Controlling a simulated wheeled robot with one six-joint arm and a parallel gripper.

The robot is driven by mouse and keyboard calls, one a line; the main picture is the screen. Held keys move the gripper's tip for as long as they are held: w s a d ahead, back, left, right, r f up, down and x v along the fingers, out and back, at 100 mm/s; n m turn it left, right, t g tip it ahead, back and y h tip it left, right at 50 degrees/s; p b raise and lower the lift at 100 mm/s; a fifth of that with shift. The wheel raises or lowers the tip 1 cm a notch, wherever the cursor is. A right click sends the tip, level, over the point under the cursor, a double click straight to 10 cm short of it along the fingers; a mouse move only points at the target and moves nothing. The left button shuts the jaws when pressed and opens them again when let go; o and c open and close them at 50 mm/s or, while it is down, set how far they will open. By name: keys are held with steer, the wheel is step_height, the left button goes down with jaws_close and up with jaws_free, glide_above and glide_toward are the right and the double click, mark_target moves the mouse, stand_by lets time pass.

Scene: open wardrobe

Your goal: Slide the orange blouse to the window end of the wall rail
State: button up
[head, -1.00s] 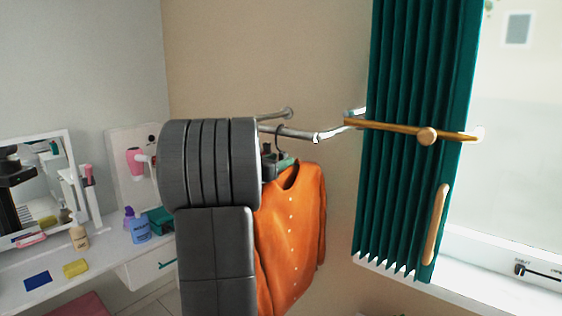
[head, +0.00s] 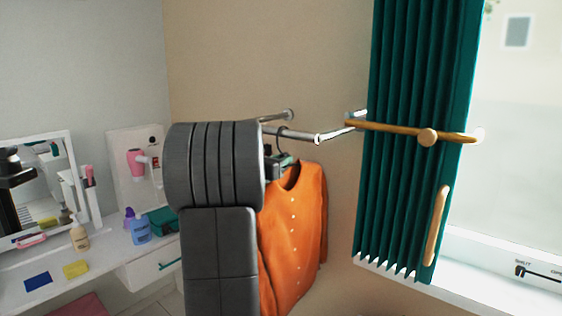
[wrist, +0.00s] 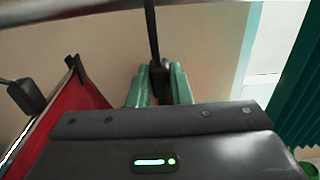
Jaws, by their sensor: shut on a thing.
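The orange blouse (head: 296,222) hangs from the wall rail (head: 297,134) on a dark hook, just left of the rail's window end. My gripper (head: 277,162) is at the top of its hanger, and my dark arm hides the blouse's left side. In the wrist view my gripper (wrist: 160,84) has its green fingers shut around the dark hanger stem (wrist: 152,35) below the rail (wrist: 62,10). The blouse itself is hidden there by the gripper body.
A white vanity (head: 110,262) with bottles stands at left. In the wrist view a red item (wrist: 80,95) hangs close on the left.

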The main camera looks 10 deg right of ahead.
steer(key=s+d+b, duration=0.3)
steer(key=s+d, duration=0.1)
steer(key=s, duration=0.1)
steer(key=shift+f, duration=0.4)
steer(key=o, duration=0.9)
steer(key=shift+s+d+r, duration=0.15)
steer(key=shift+s+d, duration=0.05)
steer(key=shift+d, duration=0.05)
steer(key=shift+a, duration=0.1)
steer(key=b+v, duration=0.2)
steer(key=v, duration=1.2)
steer(key=shift+r, duration=0.2)
steer(key=shift+w, duration=0.1)
steer(key=p+x, duration=0.1)
steer(key=x, duration=0.8)
steer(key=shift+w+f, duration=0.1)
